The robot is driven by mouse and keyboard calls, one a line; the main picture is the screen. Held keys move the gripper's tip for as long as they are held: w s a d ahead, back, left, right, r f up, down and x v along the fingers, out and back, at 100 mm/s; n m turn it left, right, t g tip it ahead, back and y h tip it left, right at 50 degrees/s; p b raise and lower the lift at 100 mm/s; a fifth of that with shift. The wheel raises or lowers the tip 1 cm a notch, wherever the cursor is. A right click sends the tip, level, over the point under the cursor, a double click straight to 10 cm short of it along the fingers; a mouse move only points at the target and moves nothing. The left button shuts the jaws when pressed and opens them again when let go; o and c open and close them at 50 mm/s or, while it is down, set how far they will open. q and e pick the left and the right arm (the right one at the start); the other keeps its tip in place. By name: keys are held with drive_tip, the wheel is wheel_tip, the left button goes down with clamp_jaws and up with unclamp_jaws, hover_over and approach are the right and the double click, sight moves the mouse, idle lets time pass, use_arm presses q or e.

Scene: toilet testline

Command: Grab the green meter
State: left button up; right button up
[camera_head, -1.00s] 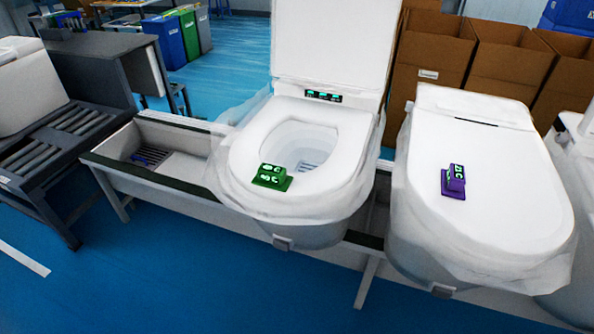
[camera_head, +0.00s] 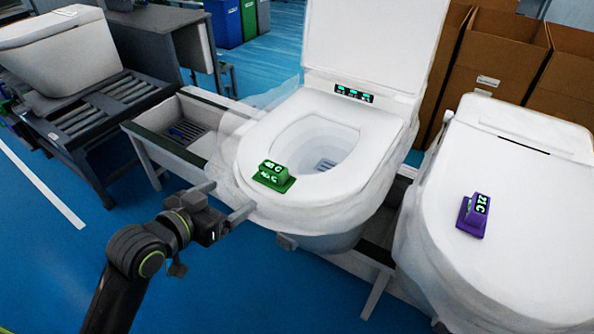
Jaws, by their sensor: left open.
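The green meter (camera_head: 273,176) sits on the front left part of the seat ring of the open toilet (camera_head: 362,181). It is a small block on a flat base with lit characters on it. My left gripper (camera_head: 226,201) is open and empty, at the toilet's front left edge. Its two fingers point towards the toilet, a short way left of and below the meter in the picture, apart from it. My right gripper is not in view.
A purple meter (camera_head: 474,215) lies on the closed lid of the right toilet (camera_head: 530,190). Cardboard boxes (camera_head: 500,60) stand behind. A roller conveyor (camera_head: 100,100) is at the left. Blue floor (camera_head: 240,280) is clear in front.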

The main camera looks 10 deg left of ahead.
sight(270, 171)
use_arm(q)
drive_tip(key=x, duration=0.4)
drive_tip(key=p+x, duration=0.1)
drive_tip(key=x, duration=0.2)
drive_tip(key=d+r+x, duration=0.1)
drive_tip(key=x, duration=0.3)
drive_tip(key=shift+w+d+p, duration=0.2)
drive_tip(key=shift+w+p, duration=0.15)
drive_tip(key=shift+p, duration=0.05)
drive_tip(key=shift+w+d+p, duration=0.2)
drive_tip(key=shift+w+p, duration=0.1)
drive_tip(key=shift+w, duration=0.2)
drive_tip(key=p+x, duration=0.1)
drive_tip(key=x, duration=0.2)
drive_tip(key=shift+w+d+f, duration=0.15)
drive_tip(key=shift+w+f, duration=0.05)
drive_tip(key=shift+w, duration=0.25)
drive_tip(key=shift+c, duration=0.3)
